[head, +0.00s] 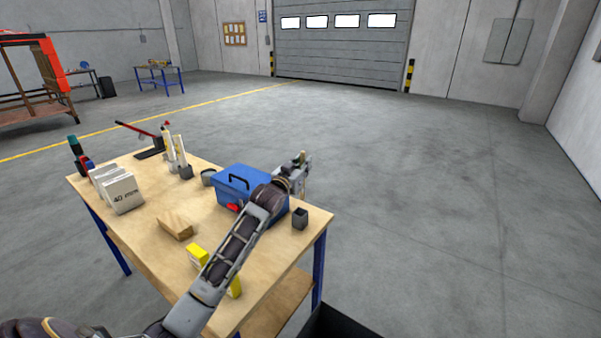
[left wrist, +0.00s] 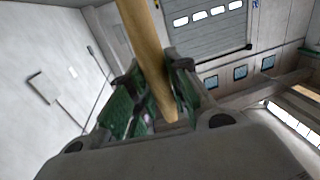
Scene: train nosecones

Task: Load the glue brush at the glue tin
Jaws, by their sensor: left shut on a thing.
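My left gripper (head: 301,163) is past the far right side of the blue toolbox, above the table's level. In the left wrist view its green-padded fingers (left wrist: 155,75) are shut on a pale wooden handle (left wrist: 146,45), which looks like the glue brush. The handle runs up out of that view, so its bristles are hidden. A small round grey tin (head: 208,178) stands just left of the toolbox, partly hidden by it; it may be the glue tin, but I cannot read a label. My right gripper is not in view.
The blue toolbox (head: 236,186) stands on the wooden table (head: 150,233), beside a dark square cup (head: 300,219) near the right edge. Open floor lies right.

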